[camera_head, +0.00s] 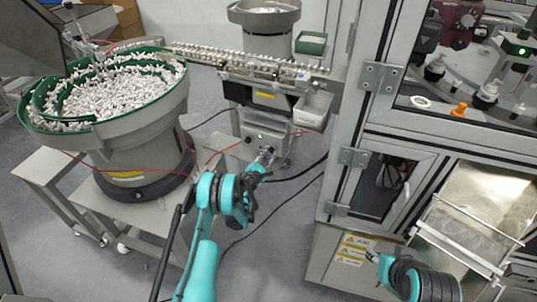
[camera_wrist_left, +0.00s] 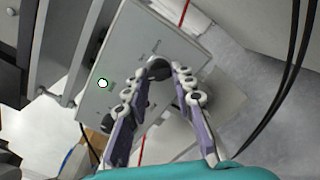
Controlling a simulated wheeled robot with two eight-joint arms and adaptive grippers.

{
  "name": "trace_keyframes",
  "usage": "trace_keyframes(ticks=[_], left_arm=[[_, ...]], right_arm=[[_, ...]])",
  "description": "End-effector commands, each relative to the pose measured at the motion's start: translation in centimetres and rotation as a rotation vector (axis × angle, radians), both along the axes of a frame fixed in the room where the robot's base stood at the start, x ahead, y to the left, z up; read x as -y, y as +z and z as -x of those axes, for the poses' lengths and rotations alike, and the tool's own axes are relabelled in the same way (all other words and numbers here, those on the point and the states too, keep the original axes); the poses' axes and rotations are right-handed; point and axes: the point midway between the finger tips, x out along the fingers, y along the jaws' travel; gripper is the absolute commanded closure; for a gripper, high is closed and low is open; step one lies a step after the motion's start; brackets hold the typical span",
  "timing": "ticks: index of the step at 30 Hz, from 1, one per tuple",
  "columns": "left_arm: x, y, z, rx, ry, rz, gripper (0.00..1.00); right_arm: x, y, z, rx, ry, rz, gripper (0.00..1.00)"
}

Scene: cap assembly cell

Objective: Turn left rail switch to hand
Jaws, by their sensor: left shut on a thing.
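My left gripper (camera_head: 267,154) reaches the front of the box. In the left wrist view the fingertips (camera_wrist_left: 160,76) close around the dark knob, which they partly hide. The knob's pointing direction cannot be read. My right gripper (camera_head: 372,257) shows only in part, small, in front of the cabinet at lower right.
A bowl feeder (camera_head: 150,120) full of small metal parts stands at the left. The feed rail (camera_head: 245,62) runs behind the box to a white bin (camera_head: 314,108). A framed machine cabinet (camera_head: 350,140) fills the right. Cables (camera_head: 283,205) lie on the floor.

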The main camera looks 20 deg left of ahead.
Motion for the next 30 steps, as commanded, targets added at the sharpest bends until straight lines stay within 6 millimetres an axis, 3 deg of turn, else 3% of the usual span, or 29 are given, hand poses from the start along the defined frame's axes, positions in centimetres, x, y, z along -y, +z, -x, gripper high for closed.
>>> trace_keyframes(ticks=[4,5,7,19,30], left_arm=[[-0.1,0.0,0.0,0.0,0.001,0.001,1.0],[-0.1,0.0,0.0,0.0,0.001,0.001,0.7],[0.0,0.0,0.0,0.001,0.001,0.0,0.54],[0.0,0.8,0.0,0.0,0.0,0.0,0.54],[0.0,7.8,0.0,0.001,0.001,0.0,0.54]], right_arm=[[0.0,0.0,0.0,0.0,0.0,0.0,0.6],[0.0,0.0,0.0,0.0,0.0,0.0,0.6],[0.0,0.0,0.0,0.0,0.0,0.0,0.6],[0.0,0.0,0.0,0.0,0.0,0.0,0.6],[0.0,0.0,0.0,0.0,0.0,0.0,0.6]])
